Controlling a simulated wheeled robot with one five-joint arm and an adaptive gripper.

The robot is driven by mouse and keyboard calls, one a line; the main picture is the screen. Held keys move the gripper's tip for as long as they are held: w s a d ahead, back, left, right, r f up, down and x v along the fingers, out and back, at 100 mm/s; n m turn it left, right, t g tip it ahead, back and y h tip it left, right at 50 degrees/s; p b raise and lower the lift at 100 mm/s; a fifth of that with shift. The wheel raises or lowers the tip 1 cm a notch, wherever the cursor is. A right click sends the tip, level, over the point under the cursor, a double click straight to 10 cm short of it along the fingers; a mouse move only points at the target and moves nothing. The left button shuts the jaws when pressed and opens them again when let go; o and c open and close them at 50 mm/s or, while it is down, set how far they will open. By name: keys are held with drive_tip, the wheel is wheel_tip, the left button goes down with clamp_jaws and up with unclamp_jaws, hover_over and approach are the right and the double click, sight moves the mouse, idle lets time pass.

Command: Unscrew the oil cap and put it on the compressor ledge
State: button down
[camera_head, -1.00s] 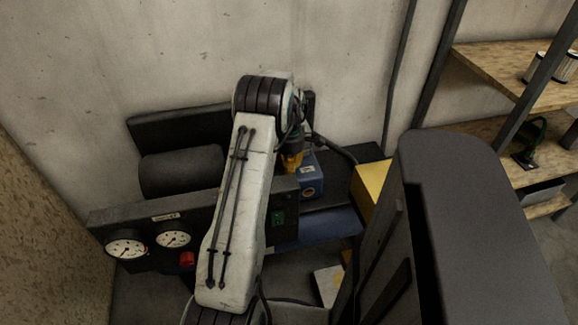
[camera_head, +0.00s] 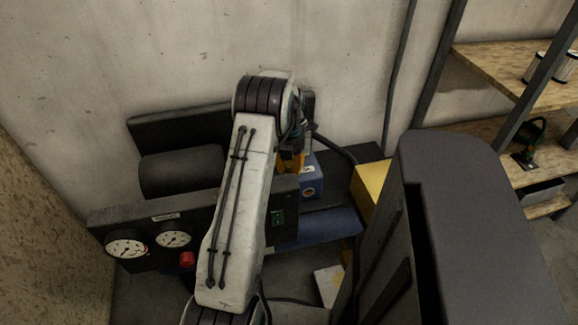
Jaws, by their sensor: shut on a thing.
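The compressor (camera_head: 182,172) stands against the wall, with a dark cylindrical motor, a blue tank and a blue block (camera_head: 311,181) behind my arm. My gripper (camera_head: 293,160) points down at the left side of the blue block, partly hidden by my arm. Yellow-orange parts show at its tip. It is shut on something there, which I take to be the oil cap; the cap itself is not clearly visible. Whether it is still seated or free cannot be told.
A dark front panel (camera_head: 208,213) carries two white gauges, a red knob (camera_head: 187,258) and a green switch. A yellow box (camera_head: 368,184) stands right of the compressor. Wooden shelves (camera_head: 520,78) with canisters are at the right. A chipboard wall is at the left.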

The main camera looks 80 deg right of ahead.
drive_tip(key=c, duration=0.9)
unclamp_jaws()
drive_tip(key=shift+c, duration=0.4)
drive_tip(key=shift+c, duration=0.6)
drive_tip(key=m, duration=0.9)
drive_tip(key=shift+m, duration=0.4)
drive_tip(key=m, duration=0.4)
drive_tip(key=shift+m, duration=0.4)
drive_tip(key=m, duration=0.5)
